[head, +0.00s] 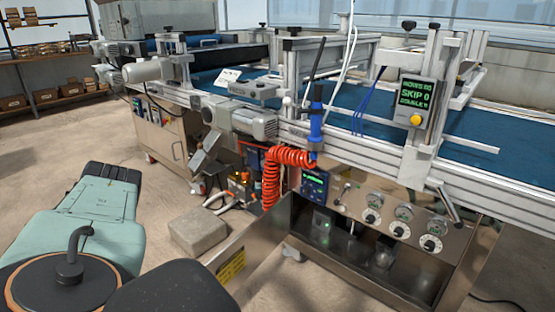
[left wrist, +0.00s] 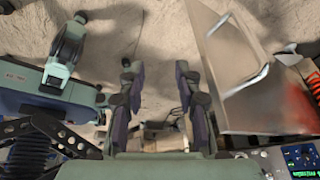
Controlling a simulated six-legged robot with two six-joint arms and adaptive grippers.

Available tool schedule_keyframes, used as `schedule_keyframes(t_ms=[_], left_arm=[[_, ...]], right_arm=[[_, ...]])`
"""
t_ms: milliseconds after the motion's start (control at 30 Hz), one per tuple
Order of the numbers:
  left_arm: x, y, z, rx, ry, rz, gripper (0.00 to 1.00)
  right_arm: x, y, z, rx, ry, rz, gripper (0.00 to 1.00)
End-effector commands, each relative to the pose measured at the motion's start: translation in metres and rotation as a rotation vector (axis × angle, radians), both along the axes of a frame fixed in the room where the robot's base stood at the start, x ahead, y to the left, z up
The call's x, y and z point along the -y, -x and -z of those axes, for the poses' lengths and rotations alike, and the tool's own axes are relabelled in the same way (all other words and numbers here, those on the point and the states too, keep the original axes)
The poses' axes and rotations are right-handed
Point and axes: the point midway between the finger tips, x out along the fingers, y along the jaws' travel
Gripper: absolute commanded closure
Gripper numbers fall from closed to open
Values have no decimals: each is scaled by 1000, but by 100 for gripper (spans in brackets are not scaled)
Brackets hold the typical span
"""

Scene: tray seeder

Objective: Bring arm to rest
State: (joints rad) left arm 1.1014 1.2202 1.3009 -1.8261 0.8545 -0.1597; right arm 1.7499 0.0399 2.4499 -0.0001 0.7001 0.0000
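My left gripper (left wrist: 155,72) shows in the left wrist view. Its two dark fingers stand well apart with nothing between them, and the bare floor shows past the fingertips. The gripper is outside the head view. My right gripper is in neither view. Teal and dark parts of my own body fill the lower left of the head view and the left side of the left wrist view.
The tray seeder (head: 345,148) runs across the head view, with a blue belt (head: 470,138), a display (head: 415,92) and an orange coiled hose (head: 271,180). A metal panel (left wrist: 238,75) stands right of the left gripper. A concrete block (head: 198,232) lies on the floor.

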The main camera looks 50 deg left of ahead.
Motion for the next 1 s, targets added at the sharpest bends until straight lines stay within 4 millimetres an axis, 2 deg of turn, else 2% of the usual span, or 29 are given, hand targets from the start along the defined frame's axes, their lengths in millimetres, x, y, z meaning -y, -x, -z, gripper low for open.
schedule_keyframes(t_ms=[33,100,300,533,667,800,900,1000], left_arm=[[17,-12,5,2,23,-71,66],[40,-28,11,-1,49,-186,66],[114,-70,19,-54,128,-488,66],[206,-94,5,-199,179,-769,66],[257,-92,-16,-307,164,-886,66],[304,-79,-52,-422,102,-975,66],[326,-66,-84,-482,27,-1005,66],[338,-55,-117,-508,-51,-999,66]], right_arm=[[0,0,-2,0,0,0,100],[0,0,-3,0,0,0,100],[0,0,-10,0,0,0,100],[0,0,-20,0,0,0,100],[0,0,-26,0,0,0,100],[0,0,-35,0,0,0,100],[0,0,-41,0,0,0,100],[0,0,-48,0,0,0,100]])
